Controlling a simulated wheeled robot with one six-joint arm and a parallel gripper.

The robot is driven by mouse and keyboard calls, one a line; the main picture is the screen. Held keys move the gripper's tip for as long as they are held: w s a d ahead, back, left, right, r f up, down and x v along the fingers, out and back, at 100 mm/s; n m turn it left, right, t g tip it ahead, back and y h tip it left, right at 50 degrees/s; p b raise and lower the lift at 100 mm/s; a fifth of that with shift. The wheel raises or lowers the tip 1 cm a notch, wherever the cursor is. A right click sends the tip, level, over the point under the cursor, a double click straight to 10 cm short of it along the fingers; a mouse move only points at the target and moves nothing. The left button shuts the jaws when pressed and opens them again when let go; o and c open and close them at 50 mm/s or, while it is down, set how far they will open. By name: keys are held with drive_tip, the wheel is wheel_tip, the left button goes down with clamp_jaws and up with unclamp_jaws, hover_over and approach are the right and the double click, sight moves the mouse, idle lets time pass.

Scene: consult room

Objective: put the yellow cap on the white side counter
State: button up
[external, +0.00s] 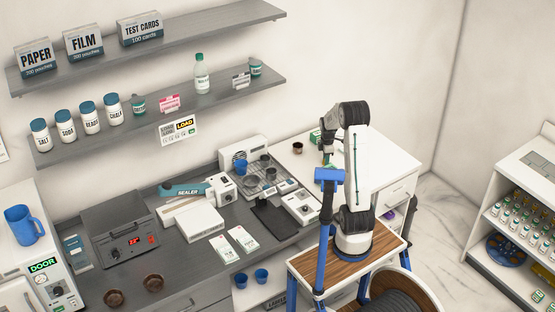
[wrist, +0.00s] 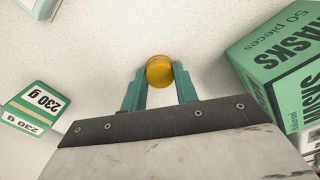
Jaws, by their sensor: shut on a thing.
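The yellow cap (wrist: 160,71) is held between the two green fingertips of my gripper (wrist: 160,76) in the wrist view. The gripper is shut on it. A pale speckled surface, the white side counter (wrist: 205,28), lies behind the cap. In the external view my gripper (external: 327,150) points down over the left part of the white side counter (external: 385,160). The cap is too small to make out clearly there. I cannot tell whether the cap touches the counter top or is held just above it.
A green masks box (wrist: 285,60) stands right of my gripper in the wrist view. A green-and-white 230 g box (wrist: 35,108) is on the left. A dark cup (external: 297,147) stands on the counter's left side. The counter's right part is clear.

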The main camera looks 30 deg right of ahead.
drive_tip(key=o, duration=0.9)
drive_tip(key=shift+f, duration=0.1)
drive_tip(key=shift+o, duration=0.2)
wheel_tip(320, 180, up, 12)
drive_tip(key=s+a+r+m, duration=0.3)
drive_tip(key=s+a+r, duration=0.25)
drive_tip(key=a, duration=0.25)
drive_tip(key=s+a+m, duration=0.4)
drive_tip(key=s+a, duration=0.2)
drive_tip(key=s, duration=0.5)
drive_tip(key=s+a+f+m+t, duration=0.1)
drive_tip(key=s+a+m, duration=0.4)
drive_tip(key=s, duration=0.7)
drive_tip(key=shift+a+m, duration=0.3)
drive_tip(key=shift+a, duration=0.65)
